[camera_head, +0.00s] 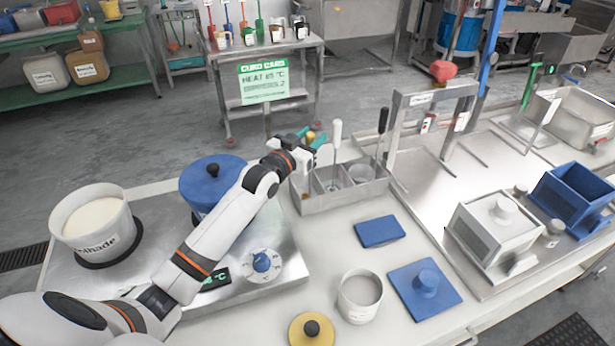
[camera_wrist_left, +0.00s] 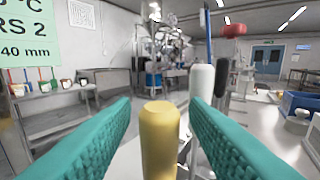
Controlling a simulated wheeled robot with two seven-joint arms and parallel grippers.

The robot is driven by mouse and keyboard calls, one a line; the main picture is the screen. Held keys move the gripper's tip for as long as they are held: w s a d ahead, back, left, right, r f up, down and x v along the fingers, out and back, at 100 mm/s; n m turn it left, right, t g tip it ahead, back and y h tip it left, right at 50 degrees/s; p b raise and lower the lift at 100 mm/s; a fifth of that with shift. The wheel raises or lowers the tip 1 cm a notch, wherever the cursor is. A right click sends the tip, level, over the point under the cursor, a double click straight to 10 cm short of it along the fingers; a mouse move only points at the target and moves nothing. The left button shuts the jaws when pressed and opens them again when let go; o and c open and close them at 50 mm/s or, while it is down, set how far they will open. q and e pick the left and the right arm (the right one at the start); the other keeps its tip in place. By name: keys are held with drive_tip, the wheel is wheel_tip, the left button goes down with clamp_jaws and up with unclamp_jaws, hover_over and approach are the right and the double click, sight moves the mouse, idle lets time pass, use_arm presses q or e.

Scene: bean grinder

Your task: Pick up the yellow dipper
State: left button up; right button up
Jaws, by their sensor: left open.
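The yellow dipper (camera_wrist_left: 160,142) shows its upright, rounded handle in the left wrist view, between the two teal fingers. In the head view only a small yellow tip (camera_head: 311,136) shows at my left gripper (camera_head: 312,139). My left gripper is open, one finger on each side of the handle, and I see a gap on both sides. It is above the left end of a steel holder (camera_head: 345,200) with compartments. The dipper's lower part is hidden by the arm and the holder. My right gripper is in neither view.
A white-handled tool (camera_head: 337,135) and a black-handled tool (camera_head: 382,122) stand upright in the same holder, close to the right. A blue-lidded pot (camera_head: 212,172) is left of the forearm. A white pot (camera_head: 95,225) stands on the left. A metal frame (camera_head: 398,130) rises on the right.

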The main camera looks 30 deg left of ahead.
use_arm(q)
drive_tip(key=shift+s, duration=0.1)
drive_tip(key=shift+c, duration=0.3)
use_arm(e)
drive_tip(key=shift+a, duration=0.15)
use_arm(q)
clamp_jaws()
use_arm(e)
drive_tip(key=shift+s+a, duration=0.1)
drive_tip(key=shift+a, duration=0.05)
use_arm(q)
drive_tip(key=shift+r, duration=0.1)
